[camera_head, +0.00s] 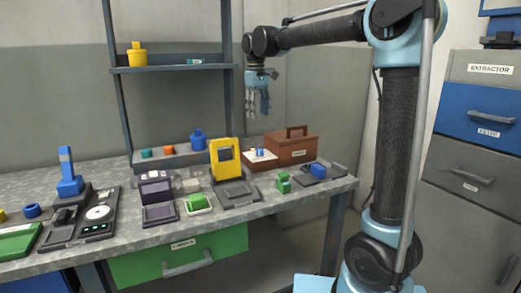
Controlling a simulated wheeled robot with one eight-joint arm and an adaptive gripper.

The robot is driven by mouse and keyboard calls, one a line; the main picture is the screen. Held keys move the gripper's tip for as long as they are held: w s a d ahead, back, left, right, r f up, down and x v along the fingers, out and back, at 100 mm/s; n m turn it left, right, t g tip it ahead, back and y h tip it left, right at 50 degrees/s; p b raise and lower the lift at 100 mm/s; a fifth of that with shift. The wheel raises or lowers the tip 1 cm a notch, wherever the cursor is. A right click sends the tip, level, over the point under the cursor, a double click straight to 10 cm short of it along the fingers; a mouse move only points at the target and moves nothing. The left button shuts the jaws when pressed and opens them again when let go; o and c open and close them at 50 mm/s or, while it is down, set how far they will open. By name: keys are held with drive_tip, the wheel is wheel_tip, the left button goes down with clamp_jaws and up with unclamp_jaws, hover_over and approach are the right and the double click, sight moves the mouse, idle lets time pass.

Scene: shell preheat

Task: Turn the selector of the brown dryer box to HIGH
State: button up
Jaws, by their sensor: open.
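The brown dryer box (297,151) stands at the back right of the workbench, with a handle on top and a small label on its front that is too small to read. A white plate with small blue parts (259,154) is at its left side; I cannot tell whether this is the selector, nor its setting. My gripper (257,112) hangs fingers down in the air above and to the left of the box. Its fingers are apart and empty, touching nothing.
A yellow-framed device (225,160) stands left of the box. Green blocks (283,182) and a blue block on a dark tray (318,171) are in front of it. A shelf post (227,60) rises left of my gripper. Grey cabinets (470,150) stand at right.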

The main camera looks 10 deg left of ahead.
sight(260, 150)
drive_tip(key=f, duration=1.6)
drive_tip(key=shift+w+d+f, duration=0.15)
drive_tip(key=shift+w+d, duration=0.15)
drive_tip(key=shift+c, duration=0.4)
drive_tip(key=c, duration=1)
